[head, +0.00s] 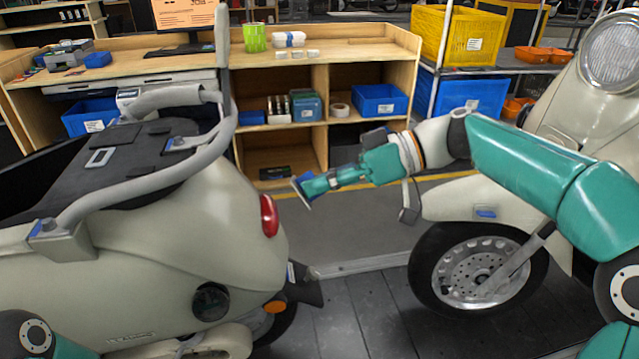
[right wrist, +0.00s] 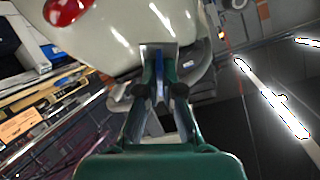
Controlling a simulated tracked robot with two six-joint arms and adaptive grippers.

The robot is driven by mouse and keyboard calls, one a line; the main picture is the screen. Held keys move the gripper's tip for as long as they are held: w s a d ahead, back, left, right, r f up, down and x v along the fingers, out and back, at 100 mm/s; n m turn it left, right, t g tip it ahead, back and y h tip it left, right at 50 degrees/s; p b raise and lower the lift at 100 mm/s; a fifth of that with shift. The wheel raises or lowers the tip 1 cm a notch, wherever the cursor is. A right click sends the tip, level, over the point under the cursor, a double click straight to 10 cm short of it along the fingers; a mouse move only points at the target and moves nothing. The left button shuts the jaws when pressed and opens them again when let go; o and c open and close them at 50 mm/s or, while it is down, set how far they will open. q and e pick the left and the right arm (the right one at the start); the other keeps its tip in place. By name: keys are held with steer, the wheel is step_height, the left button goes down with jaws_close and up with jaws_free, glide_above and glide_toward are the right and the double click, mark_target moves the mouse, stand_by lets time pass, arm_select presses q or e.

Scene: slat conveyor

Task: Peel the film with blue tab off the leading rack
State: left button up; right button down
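The scooter at left carries a rear rack (head: 150,190) of grey tube around a black deck. A blue tab (head: 180,142) shows at the rack's far side and another blue tab (head: 48,226) at its near left end. My right gripper (head: 303,188) is in the open gap right of this scooter, apart from the rack. A thin flat dark piece with blue on it (head: 298,190) is at its fingertips. In the right wrist view the fingers close together (right wrist: 160,62) with a blue strip between them. Whether this is film is hard to tell. My left gripper is out of view.
The red tail lamp (head: 269,215) is just left of the right gripper. A second scooter's front wheel (head: 478,270) stands at right. Behind is a wooden bench (head: 360,55) with shelves and blue bins. The floor between the scooters is clear.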

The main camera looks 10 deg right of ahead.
steer(key=s+d+r+p, duration=0.1)
steer(key=s+d+r, duration=0.3)
steer(key=r, duration=0.1)
steer(key=shift+d, duration=0.4)
stand_by(0.3)
steer(key=shift+s+d+r+p, duration=0.7)
steer(key=shift+s+d+r, duration=0.7)
steer(key=shift+d+r, duration=0.35)
steer(key=w+a+f+b, duration=0.1)
steer(key=w+a+f, duration=0.3)
steer(key=shift+a+f+b, duration=0.35)
steer(key=shift+a+f, duration=0.05)
steer(key=shift+s, duration=0.1)
